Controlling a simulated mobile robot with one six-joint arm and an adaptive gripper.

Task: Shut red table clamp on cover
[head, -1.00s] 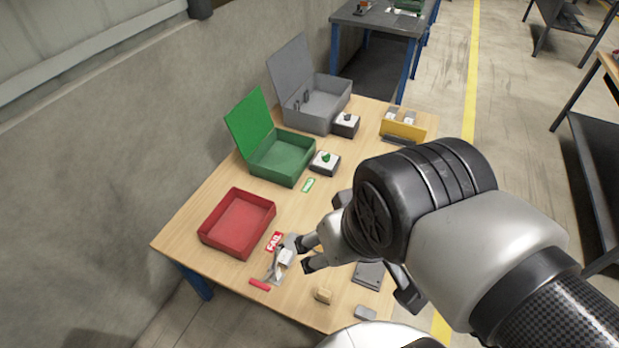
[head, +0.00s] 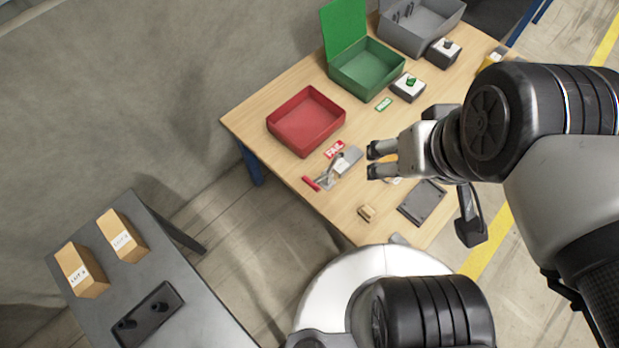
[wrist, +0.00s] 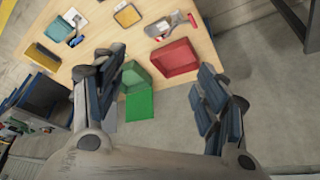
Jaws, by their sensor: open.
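The table clamp (head: 329,175) is a small grey metal piece with a red handle (head: 311,184) pointing out to the left, near the table's front left edge. A grey plate (head: 350,158), possibly the cover, lies beside it; I cannot tell whether the clamp presses on it. The red handle also shows in the wrist view (wrist: 192,20), at the top, beyond the red bin. My gripper (head: 376,161) is open and empty, just right of the plate in the head view, with its fingers pointing left. Its height above the table is unclear.
A red bin (head: 275,124) and a lidded green bin (head: 338,80) stand behind the clamp. A FAIL label (head: 334,149), a tan block (head: 366,214) and a dark grey plate (head: 421,204) lie nearby. A dark table (head: 183,272) with two cartons stands at lower left.

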